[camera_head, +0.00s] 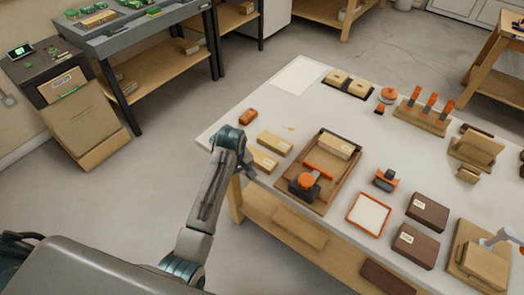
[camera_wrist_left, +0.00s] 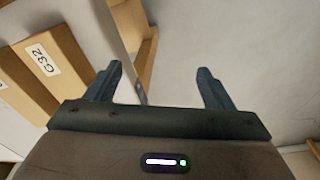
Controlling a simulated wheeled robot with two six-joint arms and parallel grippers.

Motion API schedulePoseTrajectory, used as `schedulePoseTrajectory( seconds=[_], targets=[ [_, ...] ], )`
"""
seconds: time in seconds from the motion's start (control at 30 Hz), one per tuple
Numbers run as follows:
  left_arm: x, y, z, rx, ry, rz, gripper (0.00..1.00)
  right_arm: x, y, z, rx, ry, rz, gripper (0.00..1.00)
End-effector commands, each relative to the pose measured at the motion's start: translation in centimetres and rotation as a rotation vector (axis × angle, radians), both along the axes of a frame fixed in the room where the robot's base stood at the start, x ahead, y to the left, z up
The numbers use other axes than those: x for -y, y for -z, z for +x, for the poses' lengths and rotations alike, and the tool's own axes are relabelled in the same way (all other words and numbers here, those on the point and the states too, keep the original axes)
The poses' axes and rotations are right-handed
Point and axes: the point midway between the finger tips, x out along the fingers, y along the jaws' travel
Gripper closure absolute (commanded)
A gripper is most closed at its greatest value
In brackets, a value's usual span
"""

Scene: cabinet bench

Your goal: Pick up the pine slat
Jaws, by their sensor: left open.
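Two pale wooden pieces lie side by side at the near left of the white bench: one farther back (camera_head: 274,142) and one nearer the edge (camera_head: 263,160). Either may be the pine slat; I cannot tell which. In the left wrist view, a pale piece with a white label reading G32 (camera_wrist_left: 58,65) is at the left, with another pale piece (camera_wrist_left: 20,88) beside it. My left gripper (camera_wrist_left: 160,72) is open and empty, over the bench edge and floor, to one side of these pieces. In the head view its wrist is beside the nearer piece. My right gripper is not in view.
A wooden tray (camera_head: 281,183) holding another pale block (camera_head: 334,145) and an orange-topped tool (camera_head: 305,181) lies right of the pieces. A small orange block (camera_head: 248,117) is behind them. An orange-rimmed tray (camera_head: 349,214) and dark boxes (camera_head: 416,245) stand farther right.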

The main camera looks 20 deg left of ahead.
Motion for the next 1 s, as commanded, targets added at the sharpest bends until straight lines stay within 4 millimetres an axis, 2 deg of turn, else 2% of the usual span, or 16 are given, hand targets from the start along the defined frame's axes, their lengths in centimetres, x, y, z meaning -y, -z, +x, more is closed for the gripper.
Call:
schedulePoseTrajectory(
  seconds=[0.2, 0.37, 0.53, 0.67, 0.77, 1.0],
  targets=[
    [1.0, -2.5, 3.0, -0.018, -0.091, -0.017, 0.25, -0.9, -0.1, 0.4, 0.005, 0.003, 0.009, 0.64],
    [1.9, -4.7, 5.6, -0.038, -0.174, -0.029, 0.25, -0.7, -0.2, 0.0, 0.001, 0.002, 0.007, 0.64],
    [3.0, -7.7, 8.7, -0.063, -0.274, -0.039, 0.25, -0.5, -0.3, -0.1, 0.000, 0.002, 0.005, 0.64],
    [3.7, -9.4, 10.1, -0.081, -0.331, -0.042, 0.25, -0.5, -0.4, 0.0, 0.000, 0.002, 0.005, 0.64],
    [3.9, -9.3, 10.4, -0.088, -0.348, -0.040, 0.25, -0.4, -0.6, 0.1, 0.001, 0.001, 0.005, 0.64],
    [3.9, -5.8, 10.3, -0.090, -0.350, -0.041, 0.25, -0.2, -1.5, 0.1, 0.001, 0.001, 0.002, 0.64]
  ],
)
